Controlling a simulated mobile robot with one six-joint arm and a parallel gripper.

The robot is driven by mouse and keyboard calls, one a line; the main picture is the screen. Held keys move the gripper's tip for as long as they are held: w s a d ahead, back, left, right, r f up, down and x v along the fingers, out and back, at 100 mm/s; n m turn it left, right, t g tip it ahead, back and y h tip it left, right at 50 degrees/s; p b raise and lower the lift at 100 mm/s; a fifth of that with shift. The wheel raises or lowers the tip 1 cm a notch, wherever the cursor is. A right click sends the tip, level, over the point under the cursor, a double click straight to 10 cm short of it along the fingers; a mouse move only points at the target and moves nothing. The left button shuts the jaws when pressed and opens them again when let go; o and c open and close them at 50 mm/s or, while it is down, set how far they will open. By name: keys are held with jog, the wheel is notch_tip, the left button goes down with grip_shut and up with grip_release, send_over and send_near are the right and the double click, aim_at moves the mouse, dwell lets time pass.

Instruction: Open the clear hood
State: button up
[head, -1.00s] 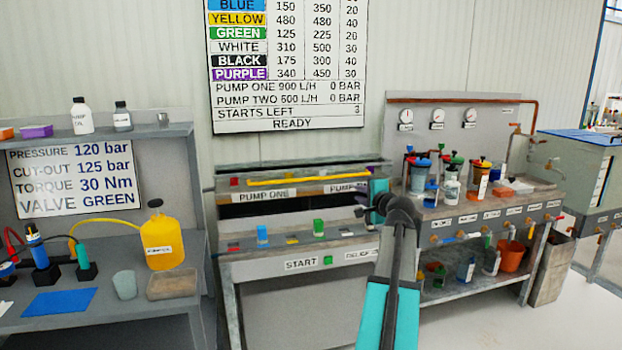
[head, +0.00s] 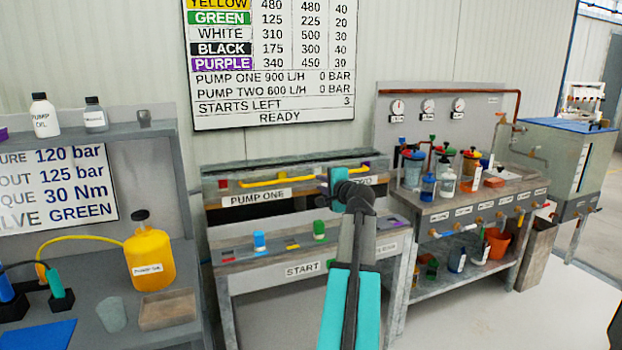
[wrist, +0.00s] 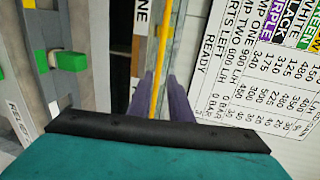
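A long yellow bar (head: 278,181) runs along the front of the pump bench, above the PUMP ONE label. The clear hood itself is hard to make out against the dark, grey-framed bay behind the bar. In the wrist view the yellow bar (wrist: 158,60) runs up the picture between and beyond the fingers. In the head view my arm covers the right part of the bench front, and the fingertips are not clear.
A lower panel with a START label (head: 303,270) holds a blue block (head: 259,241) and a green block (head: 319,229). A bottle bench (head: 465,210) stands right. A shelf unit with a yellow jug (head: 150,262) stands left. The board (head: 270,60) reads READY.

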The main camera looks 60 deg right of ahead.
aim_at(311, 178)
jog(key=shift+s+d, duration=0.25)
jog(key=shift+w+d, duration=0.1)
jog(key=shift+x, duration=6.7)
jog(key=shift+d+f, duration=0.1)
grip_shut()
jog(key=shift+f, duration=0.1)
